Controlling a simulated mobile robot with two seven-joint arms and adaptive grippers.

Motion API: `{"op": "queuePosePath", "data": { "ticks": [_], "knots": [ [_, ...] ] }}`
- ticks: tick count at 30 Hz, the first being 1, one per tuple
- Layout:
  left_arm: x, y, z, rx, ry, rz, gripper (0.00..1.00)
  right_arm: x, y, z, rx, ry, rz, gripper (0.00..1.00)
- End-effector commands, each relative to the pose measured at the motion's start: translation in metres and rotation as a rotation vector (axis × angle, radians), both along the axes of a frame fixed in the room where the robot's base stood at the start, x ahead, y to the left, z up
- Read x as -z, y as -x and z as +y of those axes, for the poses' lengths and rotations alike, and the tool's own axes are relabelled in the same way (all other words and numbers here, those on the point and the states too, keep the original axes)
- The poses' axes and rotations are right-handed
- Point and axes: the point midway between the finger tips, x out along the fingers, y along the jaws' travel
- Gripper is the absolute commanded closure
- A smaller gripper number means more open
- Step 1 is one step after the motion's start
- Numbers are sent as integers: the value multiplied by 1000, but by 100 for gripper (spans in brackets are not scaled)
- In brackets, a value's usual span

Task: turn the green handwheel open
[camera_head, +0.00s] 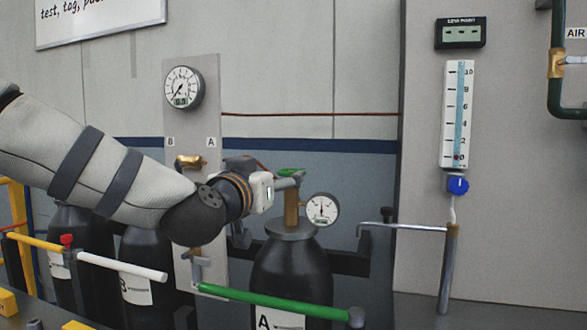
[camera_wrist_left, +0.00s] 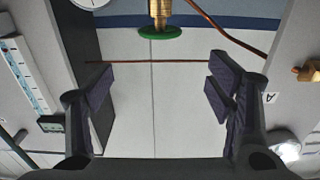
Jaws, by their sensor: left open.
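The green handwheel (camera_head: 289,172) sits on top of the brass valve (camera_head: 291,208) of the black cylinder marked A (camera_head: 290,270). In the head view it is mostly hidden behind my left gripper (camera_head: 294,181), which comes in from the left at the wheel's height. In the left wrist view the wheel (camera_wrist_left: 160,33) and its brass stem show at the top middle. My left gripper (camera_wrist_left: 160,92) is open there, with dark pads wide apart and nothing between them. The wheel appears beyond the fingertips, apart from both. My right gripper is not in view.
A dial gauge (camera_head: 322,209) sits right beside the valve. A grey panel (camera_head: 212,130) with a gauge (camera_head: 184,88) stands behind my arm. A green bar (camera_head: 270,301) and a white bar (camera_head: 122,266) cross in front of the cylinders. A bent metal pipe (camera_head: 405,227) is at right.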

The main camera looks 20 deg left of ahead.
Motion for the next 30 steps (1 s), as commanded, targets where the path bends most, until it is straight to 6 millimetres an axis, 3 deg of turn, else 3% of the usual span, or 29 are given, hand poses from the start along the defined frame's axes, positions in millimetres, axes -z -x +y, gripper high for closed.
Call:
{"op": "queuePosePath", "data": {
  "ticks": [2, 12, 15, 27, 30],
  "knots": [
    [6, -9, -1, 10, 1, 12, 26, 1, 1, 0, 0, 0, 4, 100],
    [8, -94, -4, 4, 0, 11, 26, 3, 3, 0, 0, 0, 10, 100],
    [6, -108, -5, 5, -2, 10, 26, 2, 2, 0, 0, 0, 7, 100],
    [6, -120, -5, 6, -2, 10, 26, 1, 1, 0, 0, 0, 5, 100],
    [6, -120, -5, 5, -2, 10, 49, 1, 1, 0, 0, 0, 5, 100]
  ]
}}
